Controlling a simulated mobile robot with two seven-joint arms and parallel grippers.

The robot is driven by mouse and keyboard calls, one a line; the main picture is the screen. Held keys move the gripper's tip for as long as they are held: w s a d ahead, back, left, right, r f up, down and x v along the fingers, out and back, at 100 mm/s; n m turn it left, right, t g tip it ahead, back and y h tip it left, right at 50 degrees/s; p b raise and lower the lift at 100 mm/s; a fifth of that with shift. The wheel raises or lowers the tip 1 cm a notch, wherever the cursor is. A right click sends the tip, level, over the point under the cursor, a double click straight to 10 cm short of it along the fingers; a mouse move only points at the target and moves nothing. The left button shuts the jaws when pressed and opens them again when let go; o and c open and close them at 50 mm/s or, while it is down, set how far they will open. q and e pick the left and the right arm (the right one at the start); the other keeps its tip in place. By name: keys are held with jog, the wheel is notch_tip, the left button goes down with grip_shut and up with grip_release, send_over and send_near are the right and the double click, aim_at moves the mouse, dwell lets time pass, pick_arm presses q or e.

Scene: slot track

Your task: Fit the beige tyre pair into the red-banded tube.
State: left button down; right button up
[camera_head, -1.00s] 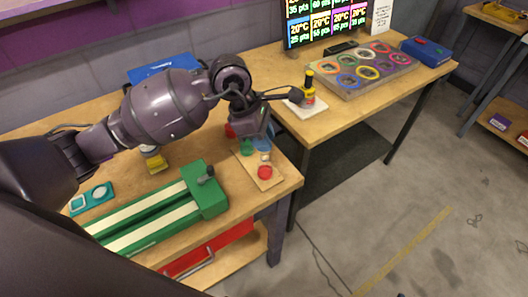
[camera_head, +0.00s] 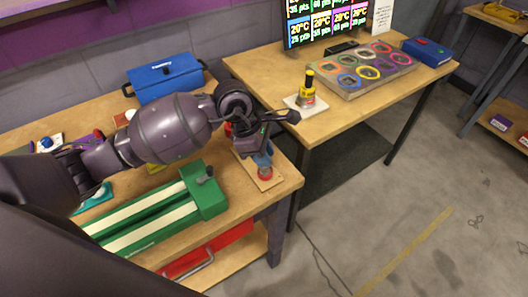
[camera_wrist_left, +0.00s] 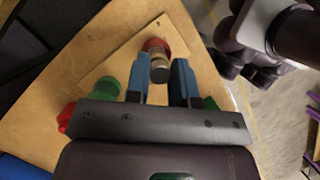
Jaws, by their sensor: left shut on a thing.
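My left gripper (camera_head: 262,158) is low over a small wooden board (camera_head: 270,183) at the right end of the near bench. In the left wrist view its blue-tipped fingers (camera_wrist_left: 160,75) are shut on a small cylinder with a beige side and dark end, which I take as the beige tyre pair (camera_wrist_left: 158,58). A red round piece (camera_wrist_left: 156,45) is just beyond it on the board. The block (camera_head: 350,88) on the far table has several colour-ringed openings; a reddish ring (camera_head: 403,58) is at its right end, but I cannot tell which is the red-banded tube. My right gripper is not identifiable.
Green pieces (camera_wrist_left: 108,88) and a red piece (camera_wrist_left: 66,117) stand near the gripper. A green fixture with white strips (camera_head: 206,192) is on the near bench, with a blue toolbox (camera_head: 165,80) behind. A yellow-black bottle (camera_head: 307,90) stands on the far table. A gap separates the benches.

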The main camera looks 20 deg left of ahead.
pick_arm(q)
jog(key=shift+f, duration=0.45)
jog(key=c, duration=1)
grip_release()
jog(key=shift+r, duration=0.5)
jog(key=v, duration=1.2)
jog(key=shift+r+p, duration=0.25)
jog(key=shift+p, duration=0.05)
